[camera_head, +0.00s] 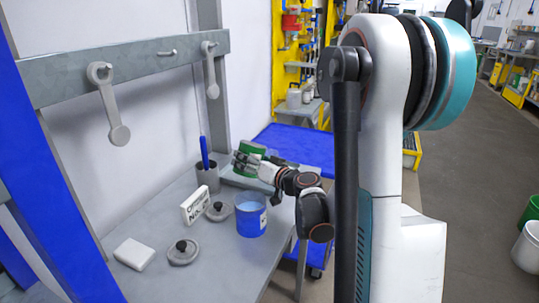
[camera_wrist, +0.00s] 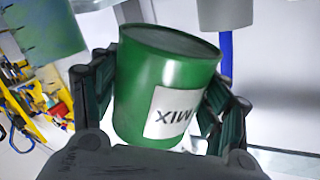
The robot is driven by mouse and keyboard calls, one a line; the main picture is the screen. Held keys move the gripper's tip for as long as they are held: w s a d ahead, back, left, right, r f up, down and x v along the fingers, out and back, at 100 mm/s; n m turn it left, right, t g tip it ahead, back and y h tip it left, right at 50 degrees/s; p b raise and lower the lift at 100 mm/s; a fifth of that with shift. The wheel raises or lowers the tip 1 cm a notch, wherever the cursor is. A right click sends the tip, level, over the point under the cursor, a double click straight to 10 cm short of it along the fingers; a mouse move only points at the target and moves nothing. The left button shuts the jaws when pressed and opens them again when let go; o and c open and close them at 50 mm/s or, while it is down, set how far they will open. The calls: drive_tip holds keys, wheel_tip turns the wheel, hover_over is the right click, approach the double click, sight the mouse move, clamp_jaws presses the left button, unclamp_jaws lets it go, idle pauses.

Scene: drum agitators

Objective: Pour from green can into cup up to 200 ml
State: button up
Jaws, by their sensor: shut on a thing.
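The green can (camera_head: 250,148) is held up above the back of the grey bench, tilted. In the wrist view the green can (camera_wrist: 160,85) fills the middle, with a white label and a dark grey top face. My gripper (camera_head: 247,163) is shut on it, with dark fingers on both sides of its body (camera_wrist: 160,100). A dark grey cup-like container (camera_head: 207,180) stands on the bench just left of and below the can, with a blue rod (camera_head: 204,150) upright in it. I cannot see a fill mark or any flow.
A blue can (camera_head: 251,222) with pale blue contents stands open on the bench (camera_head: 222,270) in front. Two grey lids (camera_head: 183,254) (camera_head: 218,212), a white sign block (camera_head: 195,206) and a white block (camera_head: 134,254) lie left. Grey tools (camera_head: 112,110) hang from the rail above.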

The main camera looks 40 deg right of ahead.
drive_tip(key=shift+s+a+f+n, duration=0.25)
drive_tip(key=shift+a+n, duration=0.25)
drive_tip(key=shift+n, duration=0.2)
drive_tip(key=shift+a+r+n+t, duration=0.2)
drive_tip(key=shift+r+n, duration=0.15)
drive_tip(key=shift+r, duration=0.1)
drive_tip(key=shift+a+r+n+t, duration=0.15)
drive_tip(key=shift+r+n+t, duration=0.05)
drive_tip(key=shift+r+n, duration=0.2)
drive_tip(key=shift+s+a+r+n, duration=0.15)
drive_tip(key=shift+a+r+n, duration=0.25)
drive_tip(key=shift+n, duration=0.65)
